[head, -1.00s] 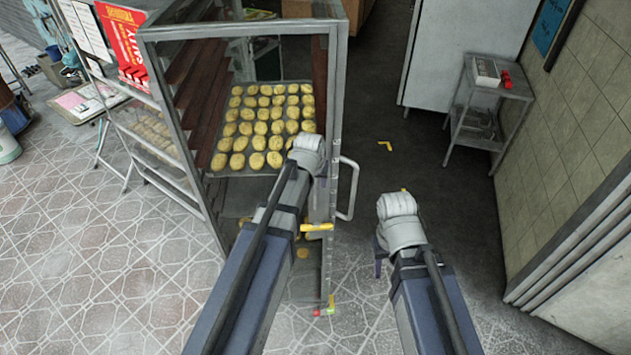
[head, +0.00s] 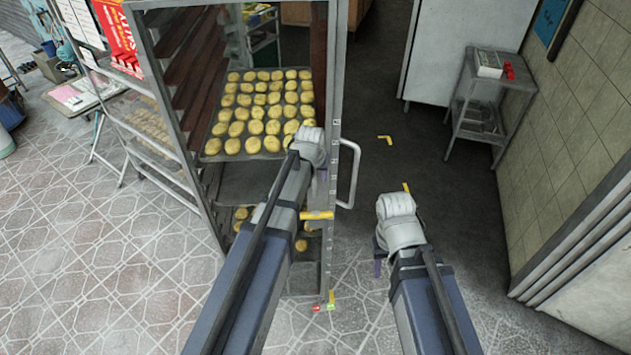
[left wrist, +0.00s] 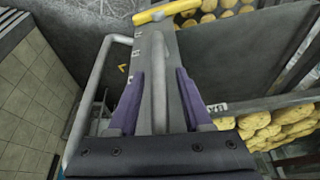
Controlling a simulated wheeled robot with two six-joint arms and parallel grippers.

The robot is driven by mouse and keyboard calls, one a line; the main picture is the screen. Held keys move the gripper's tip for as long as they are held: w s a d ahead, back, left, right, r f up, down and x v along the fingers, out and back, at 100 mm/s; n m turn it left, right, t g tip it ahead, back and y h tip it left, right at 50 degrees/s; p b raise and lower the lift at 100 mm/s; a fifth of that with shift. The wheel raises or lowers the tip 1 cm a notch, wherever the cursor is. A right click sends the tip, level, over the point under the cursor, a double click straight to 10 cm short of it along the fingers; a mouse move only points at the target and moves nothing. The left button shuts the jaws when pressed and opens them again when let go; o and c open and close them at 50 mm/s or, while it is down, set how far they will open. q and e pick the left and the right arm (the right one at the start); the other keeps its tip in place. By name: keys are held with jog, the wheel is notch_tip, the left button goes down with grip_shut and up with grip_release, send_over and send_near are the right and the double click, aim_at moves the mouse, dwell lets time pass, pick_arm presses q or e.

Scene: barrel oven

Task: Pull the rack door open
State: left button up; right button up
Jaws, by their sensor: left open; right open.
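The rack (head: 185,140) is a tall metal frame with trays of round yellow pieces. Its door post (head: 333,125) carries a D-shaped metal handle (head: 354,175) on the right and a yellow latch (head: 317,215) lower down. My left gripper (head: 321,184) is at the post, just left of that handle. In the left wrist view its open purple fingers (left wrist: 158,100) stand on either side of a light grey bar (left wrist: 158,70), apart from it. The D-shaped handle (left wrist: 92,95) passes outside the fingers there. My right gripper (head: 379,266) is open, apart from the door, low and to the right.
A tray of yellow pieces (head: 260,110) sits inside the rack. A small metal side table (head: 483,110) stands by the tiled wall (head: 570,130) on the right. Dark floor (head: 430,190) between rack and wall is clear. Patterned tiles (head: 110,270) are open at left.

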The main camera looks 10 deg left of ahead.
pick_arm(q)
grip_shut()
dwell(0.4)
dwell(1.1)
